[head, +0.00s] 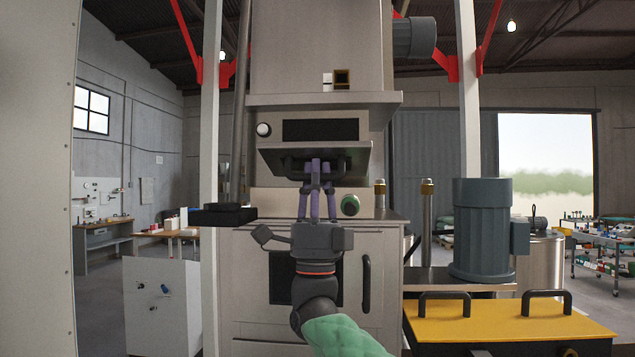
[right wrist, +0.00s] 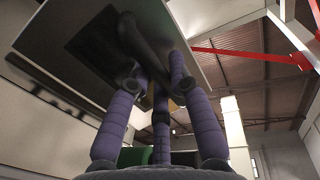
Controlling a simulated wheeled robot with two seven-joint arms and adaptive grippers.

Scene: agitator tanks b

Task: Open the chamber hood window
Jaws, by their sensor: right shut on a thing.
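The chamber hood window (head: 268,159) is a grey metal flap with a dark pane, on the front of the tall machine at the middle of the head view. It stands angled out from the front, and a dark opening (head: 320,130) shows above it. Its dark bar handle (head: 290,168) runs across the flap. My right gripper (head: 316,167) is shut on this handle, its purple fingers reaching up from below. In the right wrist view, the fingers (right wrist: 158,85) close around the handle (right wrist: 143,48) under the tilted window (right wrist: 62,25). My left gripper is out of view.
A lower door with a dark handle (head: 367,284) is beneath. A grey motor (head: 482,230) and a yellow lid (head: 510,318) with two handles stand to the right.

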